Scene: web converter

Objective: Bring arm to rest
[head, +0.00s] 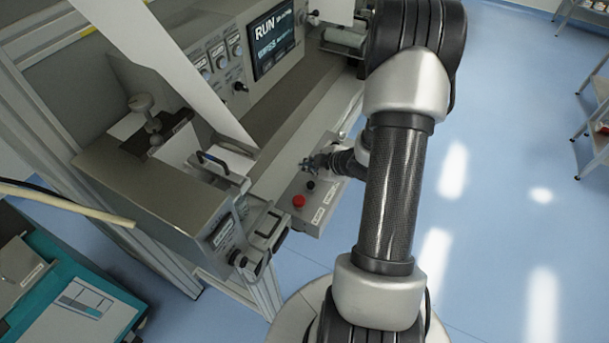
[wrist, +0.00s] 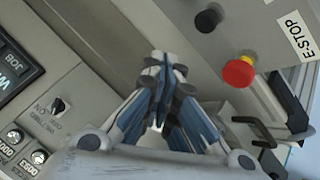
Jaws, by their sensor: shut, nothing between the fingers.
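My gripper (head: 312,162) is in front of the web converter, over the small control box with the red button, seen partly behind my arm in the head view. In the wrist view my gripper (wrist: 157,72) has its fingertips together with nothing between them. My arm reaches up from the base at the bottom of the head view and bends back toward the machine. Whether the gripper touches the box cannot be told.
The red E-STOP button (head: 298,201) is close to my gripper; it also shows in the wrist view (wrist: 239,72), beside a black button (wrist: 207,19). A screen (head: 272,38) reads RUN. A teal cart (head: 75,312) stands lower left. Blue floor (head: 510,130) is open at right.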

